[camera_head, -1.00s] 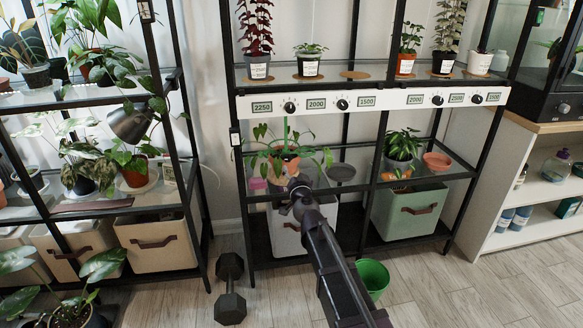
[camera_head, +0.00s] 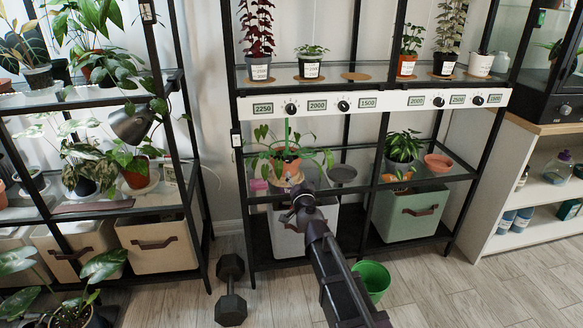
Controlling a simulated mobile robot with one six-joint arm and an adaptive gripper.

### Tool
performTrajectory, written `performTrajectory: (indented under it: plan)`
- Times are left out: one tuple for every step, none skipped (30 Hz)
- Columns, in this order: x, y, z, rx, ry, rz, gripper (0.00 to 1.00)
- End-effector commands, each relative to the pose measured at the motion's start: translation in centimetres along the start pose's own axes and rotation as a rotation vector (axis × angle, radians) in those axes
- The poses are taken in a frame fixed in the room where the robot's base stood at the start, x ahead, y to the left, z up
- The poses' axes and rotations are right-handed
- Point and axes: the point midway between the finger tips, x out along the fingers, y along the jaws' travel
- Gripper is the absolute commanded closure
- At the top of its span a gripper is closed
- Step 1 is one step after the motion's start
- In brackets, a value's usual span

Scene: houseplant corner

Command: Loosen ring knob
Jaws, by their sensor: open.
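A white strip runs along the front of the middle rack, with several small number displays and dark round knobs, such as the left knob (camera_head: 291,108) and another knob (camera_head: 343,105). Below it a plant in an orange pot (camera_head: 284,165) with a green upright stake (camera_head: 286,132) stands on the lower glass shelf. No ring or ring knob can be made out clearly at this size. My gripper (camera_head: 299,196) is open, just below and in front of the orange pot, near the shelf's front edge, apart from the knobs on the strip. Its fingertips are small and dark.
A green bin (camera_head: 411,213) sits below. A green bucket (camera_head: 372,278) and a dumbbell (camera_head: 230,290) are on the floor. Dark rack posts flank the shelf.

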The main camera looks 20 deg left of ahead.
Motion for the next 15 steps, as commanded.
performTrajectory:
  plan:
    - [-0.03, 0.0, 0.01, 0.038, 0.0, 0.0, 0.24]
    - [-0.04, 0.0, 0.02, 0.065, 0.0, 0.0, 0.24]
    - [-0.06, 0.0, 0.03, 0.107, 0.0, 0.0, 0.24]
    - [-0.08, 0.0, 0.03, 0.141, 0.0, 0.0, 0.24]
    - [-0.09, -0.01, 0.04, 0.177, 0.0, 0.0, 0.24]
    - [-0.12, -0.01, 0.04, 0.227, 0.0, 0.0, 0.24]
    - [-0.13, -0.01, 0.05, 0.268, 0.0, 0.0, 0.24]
    - [-0.15, -0.01, 0.06, 0.309, 0.0, 0.0, 0.24]
    - [-0.18, -0.01, 0.07, 0.364, 0.0, 0.0, 0.24]
    - [-0.19, -0.01, 0.07, 0.406, 0.0, 0.0, 0.24]
    - [-0.21, -0.01, 0.08, 0.447, -0.001, 0.0, 0.24]
    - [-0.23, -0.01, 0.09, 0.503, -0.001, 0.0, 0.24]
    - [-0.25, -0.01, 0.09, 0.544, -0.001, 0.0, 0.24]
    - [-0.27, -0.01, 0.1, 0.586, -0.001, 0.0, 0.24]
    - [-0.29, -0.02, 0.1, 0.642, -0.001, 0.0, 0.24]
